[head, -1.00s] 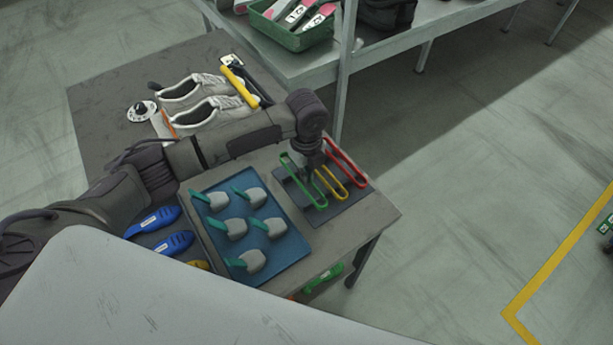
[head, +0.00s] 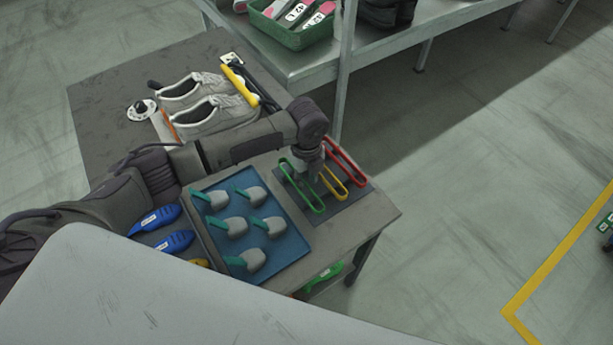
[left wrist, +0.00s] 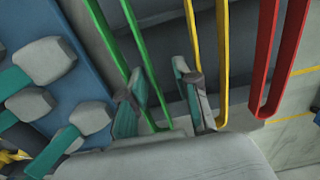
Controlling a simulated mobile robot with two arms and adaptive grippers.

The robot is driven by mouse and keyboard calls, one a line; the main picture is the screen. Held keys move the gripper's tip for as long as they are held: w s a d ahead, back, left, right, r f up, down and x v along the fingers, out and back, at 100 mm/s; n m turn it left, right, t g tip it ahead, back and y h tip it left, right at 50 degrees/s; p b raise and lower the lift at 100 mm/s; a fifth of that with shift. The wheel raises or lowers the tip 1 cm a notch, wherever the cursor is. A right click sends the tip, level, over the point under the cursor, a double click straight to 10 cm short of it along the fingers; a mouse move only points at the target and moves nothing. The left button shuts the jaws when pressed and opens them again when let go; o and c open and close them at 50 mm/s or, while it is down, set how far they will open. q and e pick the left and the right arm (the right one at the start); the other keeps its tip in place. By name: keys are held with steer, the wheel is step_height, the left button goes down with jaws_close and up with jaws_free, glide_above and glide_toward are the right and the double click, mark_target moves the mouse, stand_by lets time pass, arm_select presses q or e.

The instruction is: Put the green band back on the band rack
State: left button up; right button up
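The green band (head: 303,185) is a long narrow loop lying along the left side of the dark band rack (head: 346,207). The yellow band (head: 333,183) and red band (head: 346,161) lie to its right on the rack. My left gripper (head: 317,172) is over the rack, close to the green band and partly hiding the yellow one. In the left wrist view its two teal-padded fingers (left wrist: 167,100) stand apart. One strand of the green band (left wrist: 136,38) passes between them; contact is unclear. My right gripper is out of view.
A blue tray (head: 292,247) with several grey, green-handled pieces is left of the rack. Grey shoes (head: 210,113) stand behind my left arm. Blue insole-like pieces (head: 170,243) lie at left.

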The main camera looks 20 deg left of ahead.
arm_select(q)
step_height(320, 180, up, 12)
steer(key=shift+r, duration=0.15)
stand_by(0.3)
stand_by(0.5)
